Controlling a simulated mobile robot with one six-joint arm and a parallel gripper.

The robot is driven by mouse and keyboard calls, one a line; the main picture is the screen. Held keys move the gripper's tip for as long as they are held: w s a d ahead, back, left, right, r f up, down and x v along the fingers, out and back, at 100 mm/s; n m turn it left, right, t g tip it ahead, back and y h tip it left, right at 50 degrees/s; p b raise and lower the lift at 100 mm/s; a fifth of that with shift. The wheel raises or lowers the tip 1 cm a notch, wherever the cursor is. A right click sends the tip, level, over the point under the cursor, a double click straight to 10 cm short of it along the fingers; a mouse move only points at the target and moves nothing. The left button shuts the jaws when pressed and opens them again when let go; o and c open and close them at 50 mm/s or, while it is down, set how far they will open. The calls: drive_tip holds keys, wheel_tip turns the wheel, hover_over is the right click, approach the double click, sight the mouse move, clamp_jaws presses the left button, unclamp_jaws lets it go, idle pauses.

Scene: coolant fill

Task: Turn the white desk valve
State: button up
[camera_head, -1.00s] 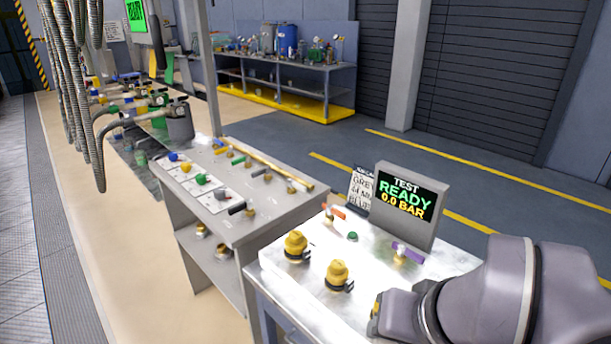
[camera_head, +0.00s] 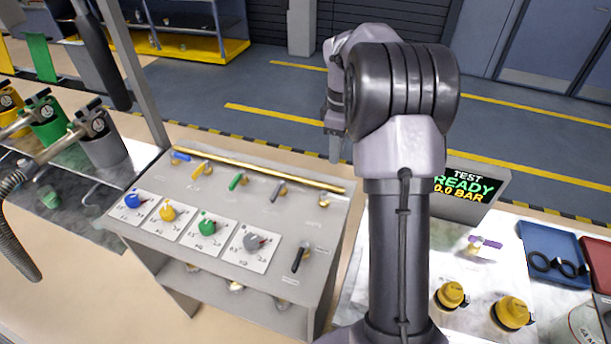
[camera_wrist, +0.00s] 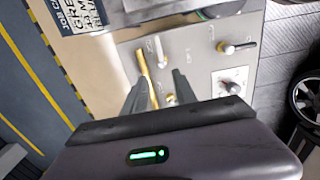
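The white desk valve (camera_head: 323,201) is a small pale fitting with brass at its base, at the right end of the valve row on the grey desk panel (camera_head: 330,240). In the wrist view a pale handle (camera_wrist: 160,48), which looks like this valve, lies beyond my fingertips. My gripper (camera_head: 335,158) points down above the far edge of the panel, apart from the valve. In the wrist view my gripper (camera_wrist: 160,80) has its two dark fingers spread with nothing held between them. The grey valve (camera_head: 278,190) stands left of the white one.
Blue (camera_head: 181,156), yellow (camera_head: 202,169) and green (camera_head: 238,181) valve handles continue the row, with a brass rail (camera_head: 255,168) behind. A black lever (camera_head: 301,256) and several coloured knobs are in front. The test display (camera_head: 465,188) stands right, partly behind my arm.

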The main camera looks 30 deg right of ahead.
drive_tip(key=b, duration=0.2)
hover_over(334, 195)
wheel_tip(334, 195, down, 5)
wheel_tip(334, 195, down, 12)
drive_tip(key=b, duration=0.3)
drive_tip(key=shift+r, duration=0.2)
clamp_jaws()
drive_tip(key=shift+r, duration=0.1)
idle(0.5)
